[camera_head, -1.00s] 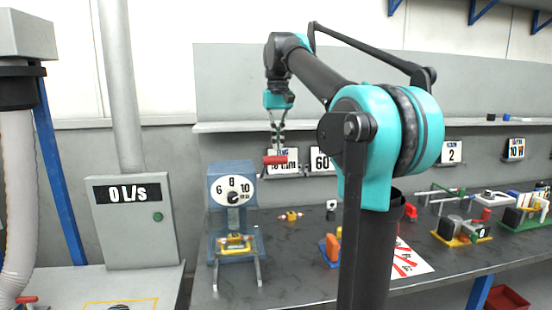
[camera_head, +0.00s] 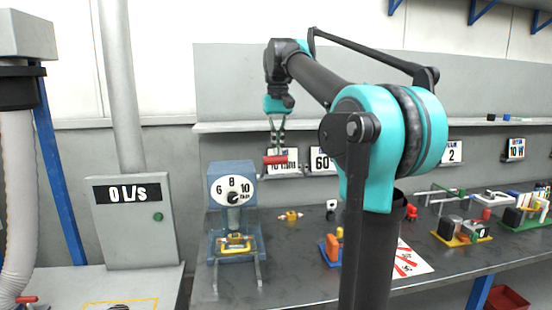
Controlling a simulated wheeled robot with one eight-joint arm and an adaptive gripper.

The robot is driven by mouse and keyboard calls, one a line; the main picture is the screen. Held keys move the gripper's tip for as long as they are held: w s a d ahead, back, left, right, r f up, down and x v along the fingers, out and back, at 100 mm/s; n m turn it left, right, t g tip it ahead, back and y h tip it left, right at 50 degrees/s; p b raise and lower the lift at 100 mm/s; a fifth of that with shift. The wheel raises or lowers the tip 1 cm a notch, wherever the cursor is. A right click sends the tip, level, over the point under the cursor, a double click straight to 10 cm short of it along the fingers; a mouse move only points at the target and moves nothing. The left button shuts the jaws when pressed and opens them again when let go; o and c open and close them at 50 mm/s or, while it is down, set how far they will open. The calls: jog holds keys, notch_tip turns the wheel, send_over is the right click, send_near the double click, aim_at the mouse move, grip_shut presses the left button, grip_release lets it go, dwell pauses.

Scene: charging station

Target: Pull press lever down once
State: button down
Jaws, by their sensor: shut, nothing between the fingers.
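The press (camera_head: 218,172) is a blue-grey frame with a round dial (camera_head: 232,190) marked 6, 8 and 10, standing on the workbench. A yellow piece (camera_head: 235,243) sits in its lower part, under a grey ram (camera_head: 234,218). The press lever's red handle (camera_head: 274,160) is up at the right of the press, at about the height of its top. My gripper (camera_head: 278,146) hangs pointing down just above the red handle, shut and empty. I cannot tell whether its fingertips touch the handle.
The workbench (camera_head: 300,245) has a small yellow-orange part (camera_head: 290,216), an orange-and-blue block (camera_head: 332,248) and a red-and-white sheet (camera_head: 408,260). A grey shelf edge (camera_head: 350,126) runs behind my gripper. A grey 0 L/s box (camera_head: 132,230) stands at left.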

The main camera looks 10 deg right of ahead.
aim_at(278, 160)
jog(key=shift+f, duration=0.55)
jog(key=shift+s+f, duration=0.1)
jog(key=shift+f, duration=0.05)
jog(key=shift+s+f, duration=0.6)
jog(key=shift+f, duration=0.45)
jog(key=shift+s+f, duration=0.3)
jog(key=shift+f, duration=0.25)
jog(key=shift+s+f, duration=0.25)
jog(key=shift+f, duration=0.4)
